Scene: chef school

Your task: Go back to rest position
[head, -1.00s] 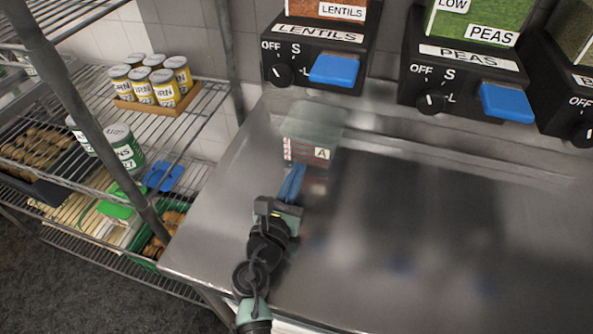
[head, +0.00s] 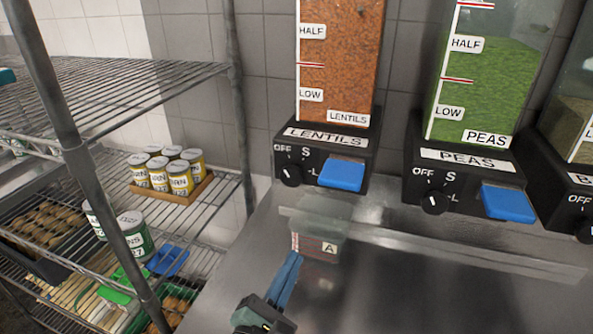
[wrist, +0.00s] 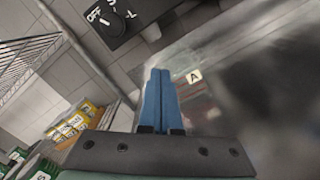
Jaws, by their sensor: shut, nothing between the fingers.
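My gripper (head: 290,262) has its blue fingers together and empty, low in the head view over the steel counter (head: 400,290). Its fingers also show closed in the wrist view (wrist: 160,75). A clear container marked A (head: 318,243) stands on the counter under the lentils dispenser, just beyond the fingertips. In the wrist view its A label (wrist: 194,77) shows to the right of the fingers. I cannot tell whether the fingertips touch the container.
The lentils dispenser (head: 340,60) and the peas dispenser (head: 480,80), with blue levers, stand at the counter's back. A wire shelf (head: 110,95) on the left holds cans (head: 170,170), a green-lidded container and other food. The counter's right part is clear.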

